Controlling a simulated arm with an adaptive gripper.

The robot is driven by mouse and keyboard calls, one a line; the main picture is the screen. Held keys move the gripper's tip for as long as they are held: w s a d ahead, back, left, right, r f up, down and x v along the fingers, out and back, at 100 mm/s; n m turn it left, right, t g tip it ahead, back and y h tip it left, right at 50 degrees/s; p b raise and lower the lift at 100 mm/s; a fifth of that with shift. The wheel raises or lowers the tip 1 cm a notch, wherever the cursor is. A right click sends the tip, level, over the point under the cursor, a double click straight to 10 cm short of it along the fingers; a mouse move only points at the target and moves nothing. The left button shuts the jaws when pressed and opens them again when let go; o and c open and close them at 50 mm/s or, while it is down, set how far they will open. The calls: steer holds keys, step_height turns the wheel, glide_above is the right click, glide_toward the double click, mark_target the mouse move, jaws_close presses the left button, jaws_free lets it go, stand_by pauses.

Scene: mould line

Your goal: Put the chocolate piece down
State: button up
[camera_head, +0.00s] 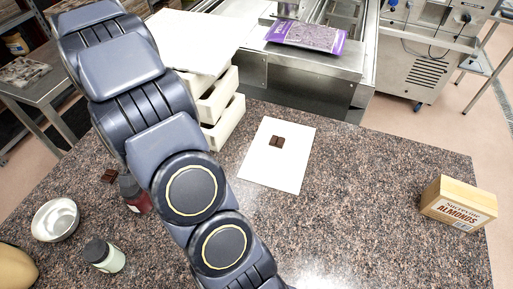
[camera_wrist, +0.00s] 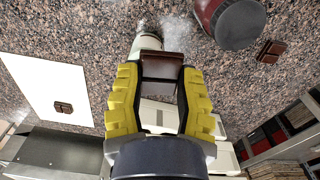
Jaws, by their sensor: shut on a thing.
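My gripper (camera_wrist: 160,80) shows in the wrist view with its yellow-padded fingers shut on a dark brown chocolate piece (camera_wrist: 161,65). The held piece appears to be off the counter; its exact height is unclear. A second chocolate piece (camera_head: 277,141) lies on a white sheet (camera_head: 290,172) on the counter and also shows at the left of the wrist view (camera_wrist: 63,107). A third piece (camera_head: 109,176) lies on the counter beside a red bottle (camera_head: 135,195). In the head view my gripper and the held piece are out of sight.
A pale bottle with a dark cap (camera_head: 105,255) and a metal bowl (camera_head: 55,219) stand at left on the speckled counter (camera_head: 370,200). An almonds box (camera_head: 458,203) stands at right. Stacked white trays (camera_head: 222,105) are at the back. The counter between sheet and box is clear.

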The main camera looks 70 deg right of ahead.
steer(key=s+d+m, duration=0.2)
steer(key=s+d, duration=0.1)
steer(key=s, duration=0.6)
steer(key=s+d+m, duration=0.2)
steer(key=s+d, duration=0.2)
steer(key=s, duration=0.5)
steer(key=s+d+m, duration=0.2)
steer(key=s+d, duration=0.1)
steer(key=s, duration=0.6)
glide_above(281, 159)
step_height(281, 159, down, 9)
steer(key=shift+s+f, duration=0.1)
steer(key=shift+f, duration=0.05)
step_height(281, 159, down, 3)
steer(key=shift+f+m, duration=0.1)
steer(key=shift+m, duration=0.2)
steer(key=shift+c, duration=0.4)
steer(key=o, duration=0.9)
steer(key=shift+c, duration=0.2)
